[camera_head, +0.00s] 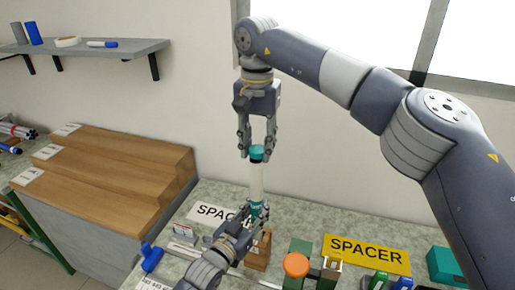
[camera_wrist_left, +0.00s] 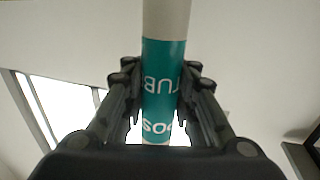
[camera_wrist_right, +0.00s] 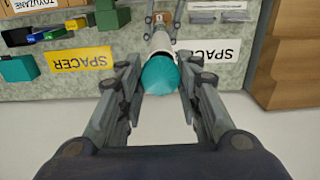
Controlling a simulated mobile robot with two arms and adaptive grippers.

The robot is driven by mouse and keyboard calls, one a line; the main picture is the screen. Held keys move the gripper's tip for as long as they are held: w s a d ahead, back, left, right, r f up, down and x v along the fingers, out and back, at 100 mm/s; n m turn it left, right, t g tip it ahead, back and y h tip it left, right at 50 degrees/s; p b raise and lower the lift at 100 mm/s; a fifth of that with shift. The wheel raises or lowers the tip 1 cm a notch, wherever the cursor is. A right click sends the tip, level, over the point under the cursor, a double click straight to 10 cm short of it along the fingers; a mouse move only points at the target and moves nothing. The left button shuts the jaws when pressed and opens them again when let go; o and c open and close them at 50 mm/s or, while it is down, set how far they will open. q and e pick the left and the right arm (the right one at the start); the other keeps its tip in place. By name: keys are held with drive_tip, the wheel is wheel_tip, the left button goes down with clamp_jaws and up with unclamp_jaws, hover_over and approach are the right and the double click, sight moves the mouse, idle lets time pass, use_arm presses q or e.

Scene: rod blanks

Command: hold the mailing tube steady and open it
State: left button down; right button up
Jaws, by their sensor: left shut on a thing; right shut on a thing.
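The mailing tube (camera_head: 256,182) is white with a teal label and stands upright above the bench. My left gripper (camera_head: 256,214) is shut around the tube at its teal label (camera_wrist_left: 163,82), low on the tube. The teal cap (camera_head: 257,151) is at the tube's top end. My right gripper (camera_head: 257,153) comes down from above and is shut on the cap; in the right wrist view the cap (camera_wrist_right: 160,75) sits between the fingers. I cannot tell whether there is a gap between cap and tube. The tube's bottom end is hidden by my left gripper.
The grey-green bench top (camera_head: 310,215) holds a yellow SPACER sign (camera_head: 367,254), a white SPACER sign (camera_head: 212,213), an orange round-topped item (camera_head: 296,265) and a small wooden block (camera_head: 260,252). Wooden steps (camera_head: 110,180) stand at the left. The wall is behind.

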sight(256, 150)
use_arm(q)
drive_tip(key=shift+s+f, duration=0.1)
drive_tip(key=shift+f, duration=0.3)
use_arm(e)
drive_tip(key=shift+a, duration=0.1)
drive_tip(key=shift+s+r, duration=0.15)
drive_tip(key=shift+r, duration=1.9)
use_arm(q)
drive_tip(key=c, duration=1.4)
unclamp_jaws()
drive_tip(key=shift+o, duration=1)
drive_tip(key=shift+s+a+r, duration=0.15)
drive_tip(key=shift+r, duration=0.2)
use_arm(e)
drive_tip(key=shift+s+a+r, duration=0.1)
drive_tip(key=shift+s+a, duration=0.1)
drive_tip(key=shift+s, duration=0.05)
drive_tip(key=shift+w+d, duration=0.1)
drive_tip(key=shift+w, duration=0.05)
